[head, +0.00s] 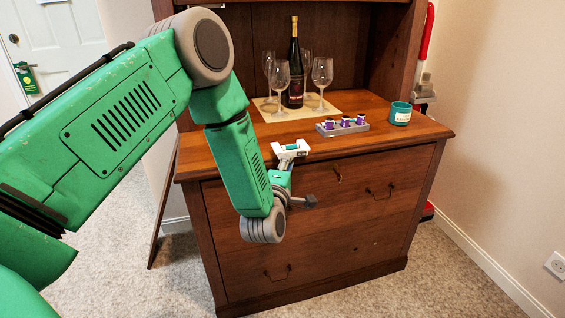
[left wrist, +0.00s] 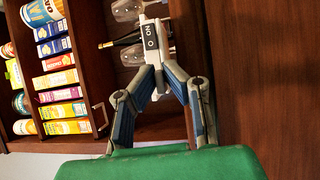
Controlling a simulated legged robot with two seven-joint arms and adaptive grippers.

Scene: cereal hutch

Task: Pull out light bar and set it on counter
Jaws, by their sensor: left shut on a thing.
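My left gripper (head: 289,163) is over the front left part of the wooden counter (head: 228,150). In the left wrist view, its fingers (left wrist: 160,68) close together on a small white light bar (left wrist: 151,38) with a dark label reading "ON". The light bar (head: 291,148) also shows in the head view at the gripper's tip, near the counter's front edge. I cannot tell whether it touches the counter. My right gripper is not in view.
A grey holder with purple-and-white items (head: 342,127) and a teal cup (head: 400,113) stand right of the light bar. A dark bottle (head: 295,70) and several wine glasses stand on a mat (head: 345,111) behind. Boxes and cans fill shelves (left wrist: 60,85) in the wrist view.

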